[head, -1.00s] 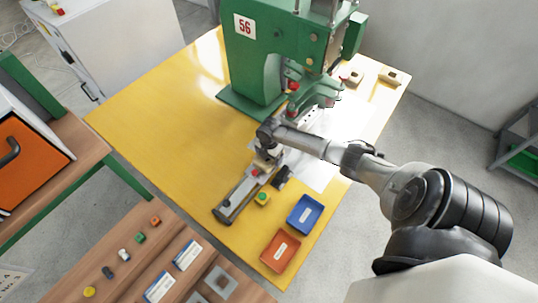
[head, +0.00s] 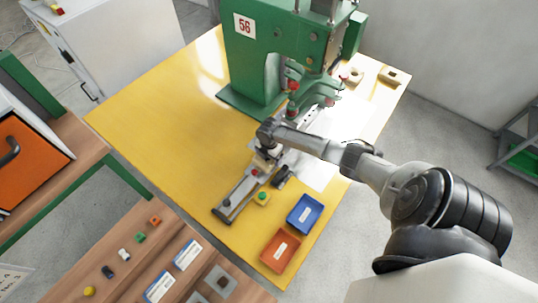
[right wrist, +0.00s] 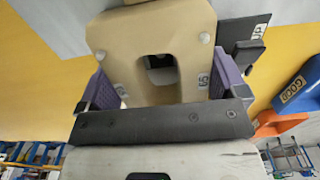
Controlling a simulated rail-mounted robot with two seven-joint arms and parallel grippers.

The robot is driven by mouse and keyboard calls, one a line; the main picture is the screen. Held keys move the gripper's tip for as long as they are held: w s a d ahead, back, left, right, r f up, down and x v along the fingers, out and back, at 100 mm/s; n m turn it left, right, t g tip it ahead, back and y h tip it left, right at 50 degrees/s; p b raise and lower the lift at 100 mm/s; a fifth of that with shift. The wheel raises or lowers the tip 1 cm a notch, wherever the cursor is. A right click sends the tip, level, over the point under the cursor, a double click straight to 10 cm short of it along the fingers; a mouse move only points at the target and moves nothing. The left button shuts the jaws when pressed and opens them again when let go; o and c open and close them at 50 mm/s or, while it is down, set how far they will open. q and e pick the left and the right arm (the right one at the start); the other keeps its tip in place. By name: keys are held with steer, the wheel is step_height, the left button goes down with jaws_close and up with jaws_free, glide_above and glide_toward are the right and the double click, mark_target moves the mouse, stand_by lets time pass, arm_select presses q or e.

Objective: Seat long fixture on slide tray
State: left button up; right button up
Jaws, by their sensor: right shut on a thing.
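My right gripper (right wrist: 165,90) is shut on a tan fixture block with a dark rectangular opening, the long fixture (right wrist: 135,35). Its purple finger pads sit on both sides of the block. In the head view my right gripper (head: 268,157) points down over the far end of the slide tray (head: 234,200), a long grey and dark rail on the yellow table. The fixture is mostly hidden there by the gripper and wrist. I cannot tell whether it touches the tray. My left gripper is not in view.
The green press (head: 262,65) stands behind the tray. Two tan blocks (head: 390,76) sit at the back right. The table's left side is clear.

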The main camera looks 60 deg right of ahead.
steer(key=shift+r, duration=0.1)
stand_by(0.3)
steer(key=o, duration=1.2)
steer(key=shift+c, duration=0.2)
steer(key=shift+c, duration=0.3)
steer(key=shift+r, duration=0.15)
step_height(320, 180, up, 4)
steer(key=p, duration=0.4)
steer(key=shift+f, duration=0.25)
step_height(320, 180, up, 3)
steer(key=p, duration=0.3)
steer(key=shift+r, duration=0.1)
